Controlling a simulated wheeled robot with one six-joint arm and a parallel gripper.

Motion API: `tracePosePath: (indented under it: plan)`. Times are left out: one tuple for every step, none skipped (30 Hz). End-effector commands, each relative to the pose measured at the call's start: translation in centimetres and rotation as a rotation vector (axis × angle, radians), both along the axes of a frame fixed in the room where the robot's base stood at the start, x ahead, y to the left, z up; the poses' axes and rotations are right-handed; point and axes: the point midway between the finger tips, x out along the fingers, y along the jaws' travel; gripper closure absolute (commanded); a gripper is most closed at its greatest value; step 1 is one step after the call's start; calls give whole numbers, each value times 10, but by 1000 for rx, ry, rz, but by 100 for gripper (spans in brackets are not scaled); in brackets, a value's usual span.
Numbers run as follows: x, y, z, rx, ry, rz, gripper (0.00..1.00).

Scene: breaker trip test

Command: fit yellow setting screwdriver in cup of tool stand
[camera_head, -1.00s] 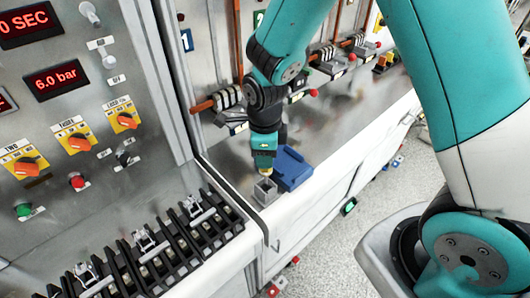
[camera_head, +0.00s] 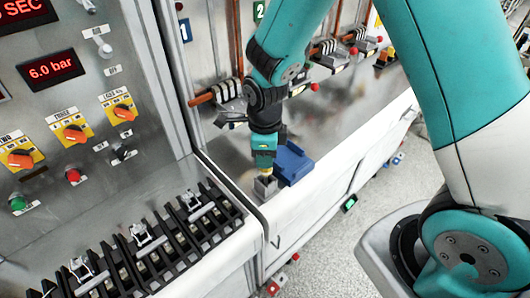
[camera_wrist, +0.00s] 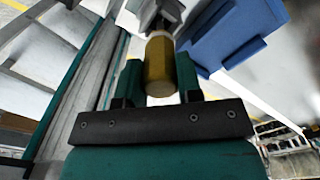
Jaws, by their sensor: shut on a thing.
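My gripper (camera_head: 265,168) points down just above a small grey square cup, the tool stand (camera_head: 265,188), on the metal ledge. In the wrist view the fingers (camera_wrist: 159,82) are shut on the yellow setting screwdriver (camera_wrist: 161,66), whose round handle end faces the camera. The grey cup (camera_wrist: 158,14) shows beyond the handle at the top of that view. The screwdriver's lower end is hidden, and I cannot tell how deep it sits in the cup. In the head view little of the yellow handle shows between fingers and cup.
A blue block-like holder (camera_head: 292,163) stands right beside the cup. A row of black terminal holders (camera_head: 150,245) lies to the left, under a panel with orange knobs (camera_head: 74,133). Copper pipes and clamps (camera_head: 228,92) are behind my arm.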

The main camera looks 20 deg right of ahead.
Motion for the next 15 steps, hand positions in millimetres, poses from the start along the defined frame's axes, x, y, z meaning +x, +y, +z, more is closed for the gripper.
tracePosePath:
  plan:
    - [0, 0, -2, 0, 0, 0, 100]
    - [0, 0, -3, 0, 0, 0, 100]
    - [0, 0, -4, 0, 0, 0, 100]
    - [0, 0, -5, 0, 0, 0, 100]
    - [0, 0, -6, 0, 0, 0, 100]
    - [0, 0, -7, 0, 0, 0, 100]
    - [0, 0, -7, 0, 0, 0, 100]
    - [0, 0, -8, 0, 0, 0, 100]
    - [0, 0, -9, 0, 0, 0, 100]
    - [0, 0, -10, 0, 0, 0, 100]
    - [0, 0, -11, 0, 0, 0, 100]
    - [0, 0, -12, 0, 0, 0, 100]
    - [0, 0, -12, 0, 0, 0, 100]
    - [0, 0, -13, 0, 0, 0, 100]
    - [0, 0, -14, 0, 0, 0, 100]
